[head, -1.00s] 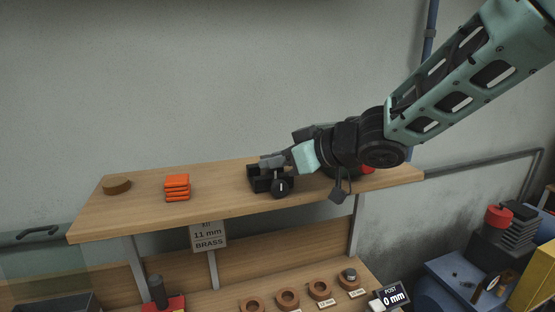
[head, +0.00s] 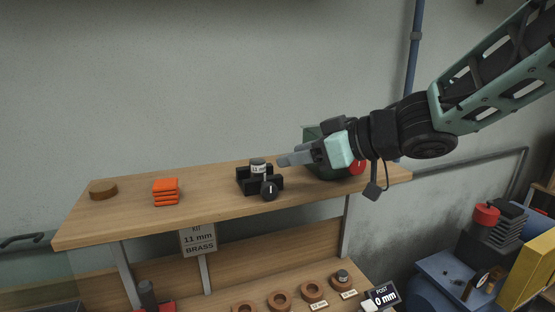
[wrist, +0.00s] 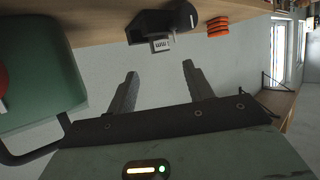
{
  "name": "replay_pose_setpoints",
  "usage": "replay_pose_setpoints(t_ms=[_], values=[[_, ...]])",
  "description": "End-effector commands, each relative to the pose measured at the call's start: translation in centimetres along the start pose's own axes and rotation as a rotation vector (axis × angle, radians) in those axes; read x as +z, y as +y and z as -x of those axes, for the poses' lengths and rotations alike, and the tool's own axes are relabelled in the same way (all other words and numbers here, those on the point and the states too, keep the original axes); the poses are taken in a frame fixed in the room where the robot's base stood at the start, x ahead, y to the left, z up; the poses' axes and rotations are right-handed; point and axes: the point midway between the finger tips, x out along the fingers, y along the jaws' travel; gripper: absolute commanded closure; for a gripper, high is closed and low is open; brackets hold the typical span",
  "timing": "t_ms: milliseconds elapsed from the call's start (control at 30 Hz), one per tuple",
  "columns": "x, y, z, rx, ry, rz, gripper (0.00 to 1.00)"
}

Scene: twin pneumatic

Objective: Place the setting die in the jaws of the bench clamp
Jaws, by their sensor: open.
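The setting die (head: 258,166) is a small grey cylinder with a white band label that seems to read 11 mm. It stands upright between the jaws of the black bench clamp (head: 246,186), which sits on the wooden shelf with a round black knob facing front. In the wrist view the die (wrist: 161,45) and the clamp (wrist: 150,24) show at the top, beyond my fingertips. My gripper (head: 281,160) is open and empty, just right of the die and apart from it. Its two fingers (wrist: 159,70) show spread in the wrist view.
An orange stack (head: 166,191) and a brown disc (head: 104,188) lie on the shelf (head: 215,199) to the left. A dark green case (head: 318,171) with a red round part stands right, behind my gripper. Below are wooden rings (head: 279,299) and a KIT 11 mm BRASS sign (head: 199,240).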

Motion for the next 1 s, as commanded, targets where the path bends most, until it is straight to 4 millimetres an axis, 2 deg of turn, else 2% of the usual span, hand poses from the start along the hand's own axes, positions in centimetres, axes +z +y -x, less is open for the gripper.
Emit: replay_pose_setpoints(t_ms=[100, 300, 567, 733, 867, 967, 1000], values=[[-0.1, 0.0, 2.2, 0.003, 0.001, 0.001, 0.48], [0.0, 0.0, 3.9, 0.001, 0.000, -0.001, 0.48], [0.1, -0.1, 4.1, 0.003, -0.002, -0.001, 0.48], [0.9, 0.0, 3.3, 0.107, -0.037, -0.011, 0.48], [4.2, -0.6, 2.9, 0.264, -0.177, -0.050, 0.48], [8.6, -2.7, 3.8, 0.345, -0.371, -0.097, 0.48], [10.6, -4.0, 4.4, 0.356, -0.462, -0.118, 0.48]])
